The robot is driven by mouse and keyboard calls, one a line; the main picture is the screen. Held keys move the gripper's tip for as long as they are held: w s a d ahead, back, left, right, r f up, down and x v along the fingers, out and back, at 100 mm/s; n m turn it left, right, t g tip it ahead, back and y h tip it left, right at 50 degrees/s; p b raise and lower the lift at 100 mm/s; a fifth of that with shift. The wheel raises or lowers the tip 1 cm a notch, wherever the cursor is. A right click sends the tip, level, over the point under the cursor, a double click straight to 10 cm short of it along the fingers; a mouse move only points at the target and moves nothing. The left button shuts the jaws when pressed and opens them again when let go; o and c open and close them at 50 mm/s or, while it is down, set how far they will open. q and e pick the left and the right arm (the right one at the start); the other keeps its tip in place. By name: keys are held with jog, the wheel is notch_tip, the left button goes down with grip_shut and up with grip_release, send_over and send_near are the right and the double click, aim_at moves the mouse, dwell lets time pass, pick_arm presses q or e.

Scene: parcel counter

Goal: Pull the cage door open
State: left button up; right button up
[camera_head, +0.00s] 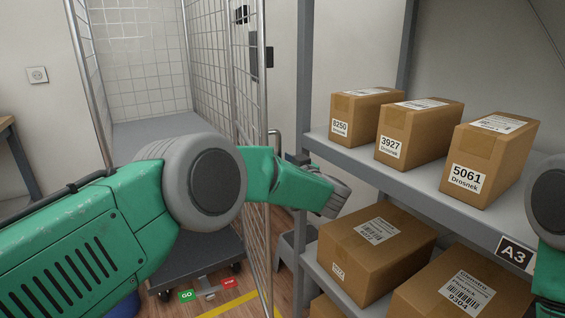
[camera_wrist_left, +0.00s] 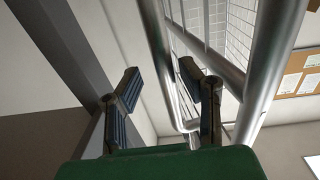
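The cage door (camera_head: 252,120) is a wire-mesh panel in a metal tube frame, seen nearly edge-on in the middle of the head view. It stands open at an angle I cannot tell. A bent tube handle (camera_head: 277,134) sticks out from its right side; my left arm hides its lower part. My left gripper (camera_head: 318,176) is just right of the door, near the handle. In the left wrist view its two fingers (camera_wrist_left: 158,92) are apart, with the handle tube (camera_wrist_left: 160,62) showing in the gap; contact is unclear. My right gripper is out of view.
A grey shelf (camera_head: 345,148) with several cardboard boxes (camera_head: 408,133) stands close on the right, its upright (camera_head: 305,70) just beyond my left gripper. The roll cage's base (camera_head: 205,255) is low behind my left arm. Yellow tape (camera_head: 235,303) marks the floor.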

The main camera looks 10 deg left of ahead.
pick_arm(q)
jog(key=v, duration=1.2)
jog(key=shift+a, duration=0.1)
jog(key=shift+f, duration=0.1)
jog(key=s+a+f+m+g+h+p, duration=0.2)
jog(key=s+a+f+m+h, duration=0.3)
jog(key=s+f, duration=0.5)
jog(key=s+a+f+m+g+h+p, duration=0.15)
jog(key=s+a+f+m+h, duration=0.45)
jog(key=f, duration=0.8)
jog(key=s+a+n+g+p, duration=0.1)
jog(key=s+a+g, duration=0.2)
jog(key=s, duration=0.7)
jog(key=s+a+f+n+g, duration=0.1)
jog(key=s+a+g, duration=0.2)
jog(key=s, duration=0.8)
jog(key=s+a+f+g+p, duration=0.1)
jog(key=s+a+g, duration=0.3)
jog(key=s, duration=0.6)
jog(key=shift+a+f+n+p, duration=0.3)
jog(key=shift+a+n, duration=0.1)
jog(key=shift+a, duration=0.3)
